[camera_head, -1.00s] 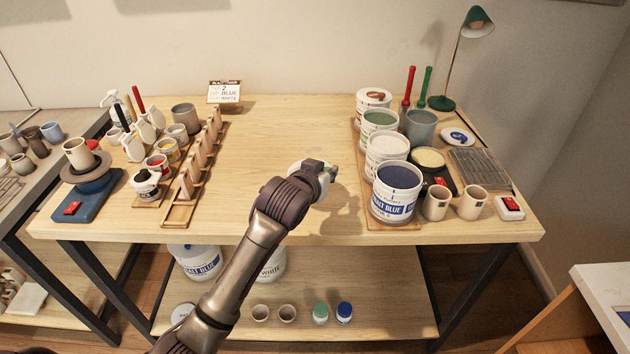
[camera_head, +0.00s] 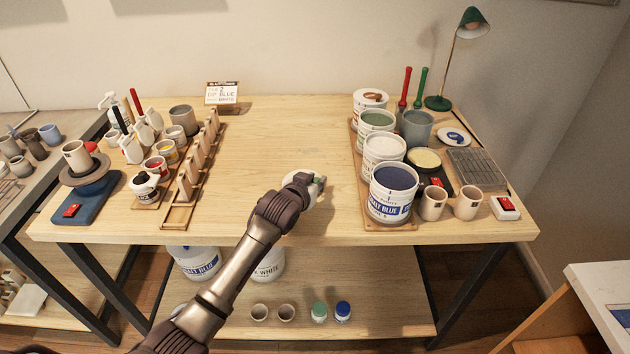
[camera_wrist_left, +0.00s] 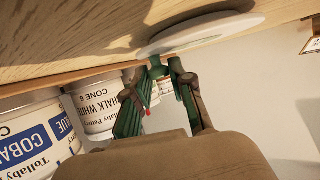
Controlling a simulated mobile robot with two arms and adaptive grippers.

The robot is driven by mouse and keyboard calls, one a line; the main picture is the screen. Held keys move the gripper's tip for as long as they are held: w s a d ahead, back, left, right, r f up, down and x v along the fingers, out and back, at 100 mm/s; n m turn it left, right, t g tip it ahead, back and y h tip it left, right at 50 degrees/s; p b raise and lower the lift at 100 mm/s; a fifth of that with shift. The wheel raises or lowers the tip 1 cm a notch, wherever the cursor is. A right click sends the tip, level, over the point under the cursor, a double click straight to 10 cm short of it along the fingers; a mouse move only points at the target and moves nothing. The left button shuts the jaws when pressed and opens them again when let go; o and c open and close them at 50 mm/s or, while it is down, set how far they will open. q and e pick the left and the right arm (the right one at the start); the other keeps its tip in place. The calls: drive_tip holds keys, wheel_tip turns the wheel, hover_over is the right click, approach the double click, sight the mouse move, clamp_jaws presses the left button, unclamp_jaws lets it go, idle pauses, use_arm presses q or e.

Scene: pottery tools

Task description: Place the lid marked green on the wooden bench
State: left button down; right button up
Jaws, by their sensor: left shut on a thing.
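My left gripper (camera_head: 316,184) is over the open middle of the wooden bench (camera_head: 270,140). It is shut on a white round lid (camera_head: 292,181), partly hidden behind the gripper. In the left wrist view the lid (camera_wrist_left: 205,32) shows as a pale disc close against the bench top (camera_wrist_left: 80,40). A green part (camera_wrist_left: 158,70) at the lid's middle sits between the fingertips (camera_wrist_left: 165,80). I cannot tell whether the lid touches the wood. My right gripper is not in view.
Glaze buckets stand to the right, the cobalt blue one (camera_head: 391,208) nearest the front. A wooden slotted rack (camera_head: 178,215) and small jars stand to the left. A sign (camera_head: 222,93) is at the back. The bench between them is clear.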

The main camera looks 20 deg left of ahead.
use_arm(q)
drive_tip(key=c, duration=1)
unclamp_jaws()
drive_tip(key=shift+s+r, duration=0.15)
drive_tip(key=shift+s, duration=0.2)
drive_tip(key=v, duration=1.1)
drive_tip(key=shift+s+a+r, duration=0.1)
drive_tip(key=shift+r, duration=0.05)
